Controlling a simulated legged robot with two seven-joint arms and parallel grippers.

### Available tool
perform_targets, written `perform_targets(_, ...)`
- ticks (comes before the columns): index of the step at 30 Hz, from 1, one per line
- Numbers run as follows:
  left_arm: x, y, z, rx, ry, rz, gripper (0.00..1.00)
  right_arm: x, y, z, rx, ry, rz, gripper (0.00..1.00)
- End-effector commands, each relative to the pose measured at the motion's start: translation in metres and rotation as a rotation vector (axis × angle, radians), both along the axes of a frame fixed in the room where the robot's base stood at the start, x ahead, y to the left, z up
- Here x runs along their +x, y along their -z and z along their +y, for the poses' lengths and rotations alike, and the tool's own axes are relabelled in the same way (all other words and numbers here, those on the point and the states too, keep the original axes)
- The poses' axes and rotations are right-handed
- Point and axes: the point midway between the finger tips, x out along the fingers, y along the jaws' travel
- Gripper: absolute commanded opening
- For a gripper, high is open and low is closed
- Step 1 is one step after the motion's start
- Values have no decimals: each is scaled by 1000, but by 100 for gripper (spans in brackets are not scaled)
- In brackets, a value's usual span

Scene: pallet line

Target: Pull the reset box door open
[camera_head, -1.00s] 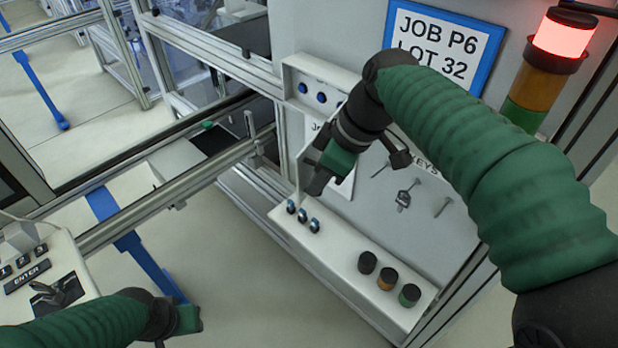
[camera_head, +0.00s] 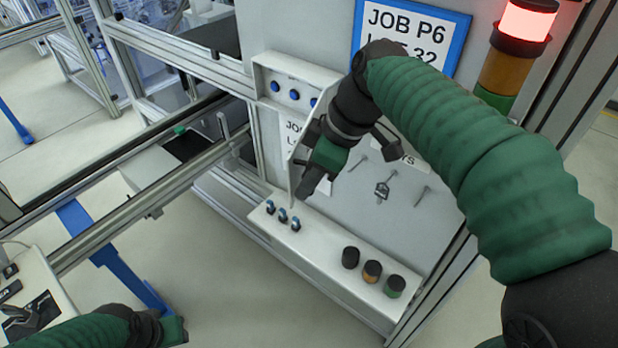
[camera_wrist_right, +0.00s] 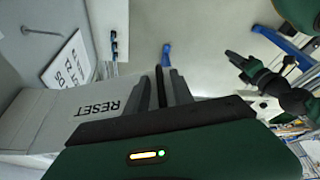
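The reset box (camera_head: 265,72) is a pale box on the grey panel with blue buttons in it. Its door (camera_head: 297,160) stands out from the panel, seen nearly edge-on in the head view. In the right wrist view the door face (camera_wrist_right: 60,112) carries the word RESET. My right gripper (camera_head: 308,190) is at the door's outer edge, and its fingers (camera_wrist_right: 161,85) look closed around a dark bar, seemingly the handle. The grip is partly hidden in the head view. My left gripper (camera_head: 178,330) is low at the left, away from the box; its finger gap is unclear.
A ledge (camera_head: 320,250) with blue-topped switches and several round buttons lies below the door. Keys (camera_head: 382,190) hang on the panel to the right. A red-lit stack light (camera_head: 525,22) stands at upper right. A metal rail frame (camera_head: 130,210) is at left.

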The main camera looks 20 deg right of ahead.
Motion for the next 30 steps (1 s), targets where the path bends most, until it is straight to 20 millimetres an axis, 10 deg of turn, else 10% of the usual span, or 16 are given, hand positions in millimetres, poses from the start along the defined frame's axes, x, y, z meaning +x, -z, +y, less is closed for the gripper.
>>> perform_targets(12,0,2,0,0,0,0,36,-2,-9,-3,-1,-1,-1,31)
perform_targets(30,0,-8,0,0,0,0,36,-30,-147,-51,-2,2,2,31)
